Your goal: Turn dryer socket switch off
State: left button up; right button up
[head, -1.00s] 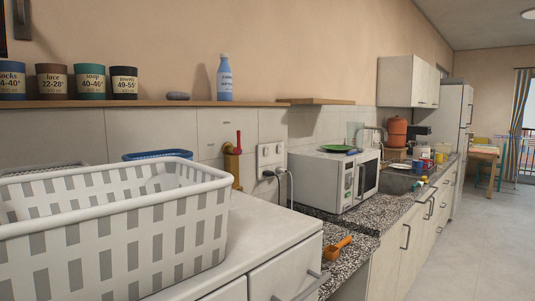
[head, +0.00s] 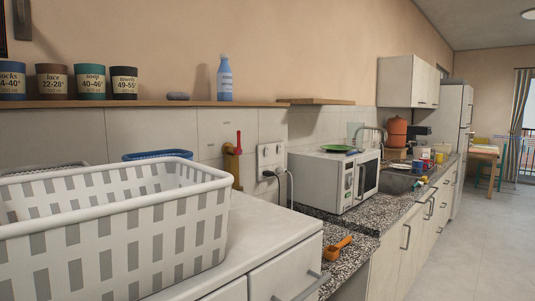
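A white wall socket panel (head: 270,160) is on the tiled wall behind the white top, left of the microwave. A dark plug and cord (head: 272,174) sit at its lower part, with a pale cable beside them. The switches are too small to tell whether they are on or off, and I cannot tell which socket is the dryer's. Neither of my grippers is in view.
A white laundry basket (head: 120,230) fills the front left on the white top (head: 265,238). A yellow pipe valve with a red handle (head: 233,160) is left of the socket. A microwave (head: 333,180) stands right of it. An orange scoop (head: 336,246) lies on the counter. Floor at right is clear.

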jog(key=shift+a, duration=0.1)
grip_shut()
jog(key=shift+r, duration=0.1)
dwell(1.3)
